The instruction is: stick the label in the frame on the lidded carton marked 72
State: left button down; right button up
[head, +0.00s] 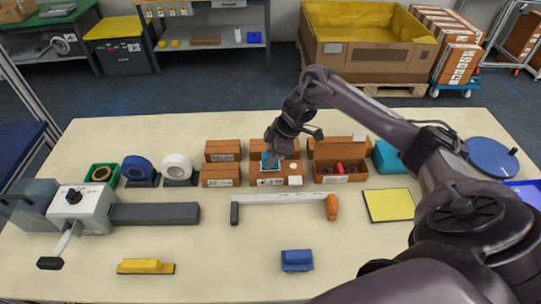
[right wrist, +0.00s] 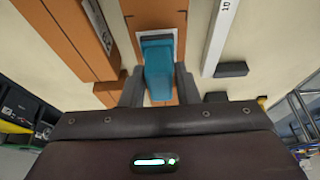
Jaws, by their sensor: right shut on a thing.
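A brown carton (head: 262,181) stands in the middle of the row on the table; its marking is too small to read. My right gripper (head: 272,153) is over it, pointing down. In the right wrist view the gripper (right wrist: 159,80) is shut on a teal block (right wrist: 158,68). The block's far end is at a white-edged rectangle (right wrist: 178,36) on the brown carton top (right wrist: 152,10). I cannot tell whether block and carton touch. No separate label shows; the block hides what is under it. My left gripper is not in view.
Closed brown cartons (head: 221,176) stand just left, and an open carton (head: 340,178) with dark and red contents just right. A white bar with an orange end (head: 285,198) lies in front. A yellow pad (head: 389,205) and blue block (head: 297,260) lie nearer; the front middle is mostly clear.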

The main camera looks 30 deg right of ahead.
aim_at(263, 155)
dwell(0.4)
jog(key=shift+f+b, duration=0.3)
jog(key=shift+f, duration=0.3)
jog(key=shift+s+f, duration=0.15)
jog(key=shift+f, duration=0.05)
dwell(1.6)
jog(key=shift+p, duration=0.3)
notch_tip(263, 155, up, 3)
jog(key=shift+f+p, duration=0.2)
jog(key=shift+p, duration=1)
notch_tip(263, 155, up, 5)
jog(key=p, duration=0.4)
jog(key=shift+f+p, duration=0.1)
jog(key=shift+p, duration=0.3)
